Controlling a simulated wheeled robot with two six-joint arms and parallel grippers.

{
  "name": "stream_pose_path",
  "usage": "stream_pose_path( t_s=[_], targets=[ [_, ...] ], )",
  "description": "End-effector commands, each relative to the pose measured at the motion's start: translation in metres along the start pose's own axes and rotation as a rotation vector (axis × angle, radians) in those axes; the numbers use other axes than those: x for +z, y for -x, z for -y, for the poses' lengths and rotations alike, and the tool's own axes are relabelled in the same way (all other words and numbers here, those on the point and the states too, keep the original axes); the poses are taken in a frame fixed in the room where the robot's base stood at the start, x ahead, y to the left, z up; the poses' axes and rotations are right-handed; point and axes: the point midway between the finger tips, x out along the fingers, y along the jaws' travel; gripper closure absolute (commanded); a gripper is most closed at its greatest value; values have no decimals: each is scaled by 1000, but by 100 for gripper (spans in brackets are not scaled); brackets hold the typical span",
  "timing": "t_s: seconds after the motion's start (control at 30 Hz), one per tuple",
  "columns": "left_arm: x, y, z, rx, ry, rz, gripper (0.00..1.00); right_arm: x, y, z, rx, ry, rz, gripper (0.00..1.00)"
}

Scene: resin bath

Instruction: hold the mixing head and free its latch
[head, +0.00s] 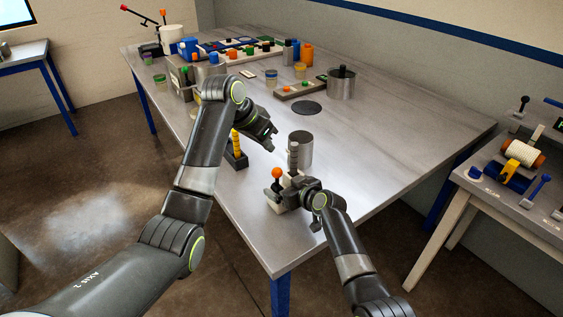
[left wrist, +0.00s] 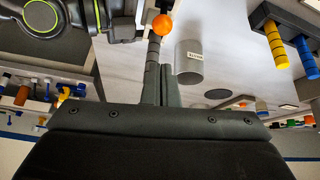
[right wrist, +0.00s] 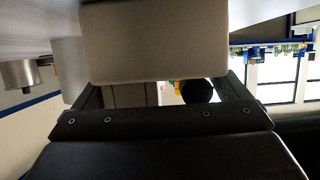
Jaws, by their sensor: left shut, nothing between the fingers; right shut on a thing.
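The mixing head's cream block (head: 275,207) stands near the table's front edge. My right gripper (head: 281,193) is shut on it, and the block (right wrist: 155,42) fills the space between the fingers in the right wrist view. An orange ball knob (head: 277,173), perhaps the latch's, rises beside the block; it also shows in the left wrist view (left wrist: 162,26). A grey ribbed column (head: 293,157) stands behind. My left gripper (head: 273,140) is shut and empty, above and apart from the knob. Its fingertips (left wrist: 160,68) show in the left wrist view. The latch itself is not clear.
A grey metal cylinder (head: 302,148) stands close behind the column; it shows a label in the left wrist view (left wrist: 188,62). A black holder (head: 235,158) with a yellow handle (head: 235,140) is to the left. The table's right side (head: 400,135) is clear.

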Motion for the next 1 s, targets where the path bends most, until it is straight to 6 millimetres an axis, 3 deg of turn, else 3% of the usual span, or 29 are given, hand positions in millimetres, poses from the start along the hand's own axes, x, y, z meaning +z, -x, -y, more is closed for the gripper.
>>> stream_pose_path(
  t_s=[0.37,0.8,1.0],
  targets=[
    [0,-6,0,2,2,2,100,0,0,0,0,0,0,40],
    [1,-76,-1,2,3,3,100,0,0,0,0,0,0,40],
    [0,-94,0,1,3,1,100,0,0,0,1,0,0,40]
  ],
)
